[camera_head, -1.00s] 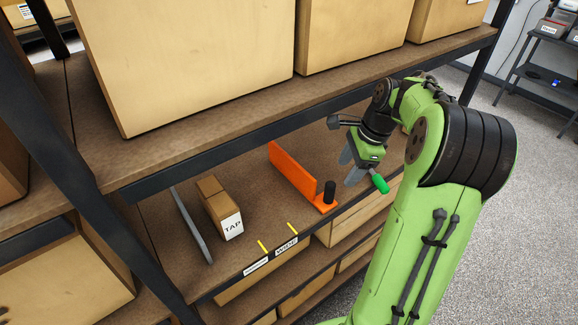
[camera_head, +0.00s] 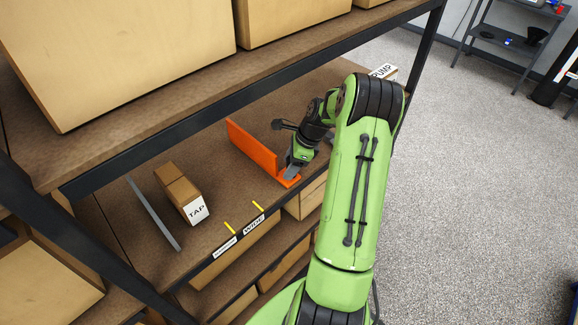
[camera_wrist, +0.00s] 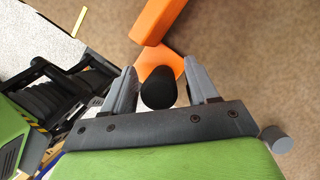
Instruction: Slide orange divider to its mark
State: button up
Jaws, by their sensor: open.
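The orange divider (camera_head: 252,147) stands upright on the shelf, with a flat foot at its front end. The divider also shows in the wrist view (camera_wrist: 157,20). A black knob (camera_wrist: 158,88) rises from the foot. My gripper (camera_head: 291,171) is at the divider's front end and hides the knob in the head view. In the wrist view my gripper (camera_wrist: 160,76) is open, with one finger on each side of the knob and small gaps visible. Two yellow marks, one left (camera_head: 229,228) and one right (camera_head: 258,206), lie on the shelf's front edge, left of the divider's foot.
A label reading WIDE (camera_head: 254,224) is below the right mark; another label (camera_head: 225,247) is too small to read. A TAP box (camera_head: 181,192) and a grey divider (camera_head: 153,213) stand to the left. A PUMP box (camera_head: 384,72) is far right. The upper shelf (camera_head: 180,105) overhangs.

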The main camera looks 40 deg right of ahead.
jog(key=shift+w+a+f, duration=0.1)
jog(key=shift+w+f, duration=0.05)
jog(key=shift+f, duration=0.35)
grip_shut()
jog(key=a, duration=1.3)
jog(key=a+b, duration=0.1)
jog(key=a, duration=0.6)
jog(key=shift+s, duration=0.3)
grip_release()
